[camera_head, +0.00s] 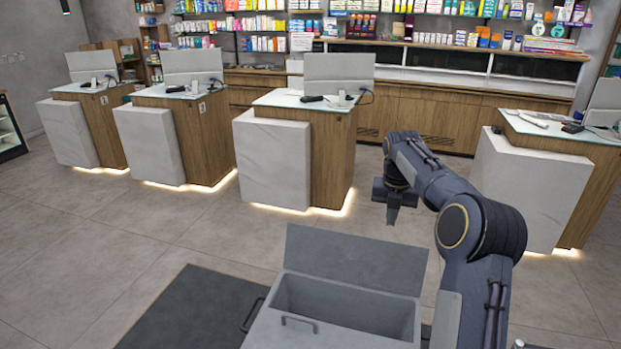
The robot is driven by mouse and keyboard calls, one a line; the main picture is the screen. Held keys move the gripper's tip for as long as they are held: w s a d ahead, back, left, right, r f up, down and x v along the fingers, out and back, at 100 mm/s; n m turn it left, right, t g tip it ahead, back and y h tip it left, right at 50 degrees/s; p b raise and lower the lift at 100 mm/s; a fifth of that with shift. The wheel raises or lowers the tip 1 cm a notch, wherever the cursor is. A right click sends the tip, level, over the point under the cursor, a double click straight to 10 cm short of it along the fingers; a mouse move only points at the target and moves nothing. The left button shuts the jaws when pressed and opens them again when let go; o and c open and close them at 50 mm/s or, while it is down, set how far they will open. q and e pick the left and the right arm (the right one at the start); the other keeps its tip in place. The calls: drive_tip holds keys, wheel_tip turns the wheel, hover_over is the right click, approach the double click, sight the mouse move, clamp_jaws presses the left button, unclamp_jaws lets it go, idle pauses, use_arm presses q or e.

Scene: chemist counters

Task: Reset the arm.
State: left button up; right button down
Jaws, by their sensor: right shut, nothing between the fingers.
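My right arm comes in from the lower right and bends over at the elbow. Its right gripper (393,213) hangs fingers down, shut and empty, in front of the counters. It is behind and above the open grey box, touching nothing that I can see. My left gripper and left arm are not in view.
An open, empty-looking grey box (290,335) with a raised lid (355,258) stands at the bottom. A dark mat (195,310) lies left of it. Several wood and white counters (330,150) stand beyond, with stocked shelves (465,50) behind. The tiled floor (120,220) between is clear.

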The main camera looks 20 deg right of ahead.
drive_tip(key=s+a+r+m+t+y+b, duration=0.1)
drive_tip(key=s+a+r+m+t+y, duration=0.35)
drive_tip(key=s+a+m, duration=1)
drive_tip(key=s+a+f+m, duration=0.4)
drive_tip(key=s+a+m, duration=0.2)
drive_tip(key=s, duration=0.3)
drive_tip(key=s+a+f+m+b, duration=0.1)
drive_tip(key=s+a+f+m, duration=0.2)
drive_tip(key=s+a+m, duration=0.3)
drive_tip(key=s+m, duration=0.3)
drive_tip(key=shift+f, duration=0.4)
drive_tip(key=shift+w, duration=0.1)
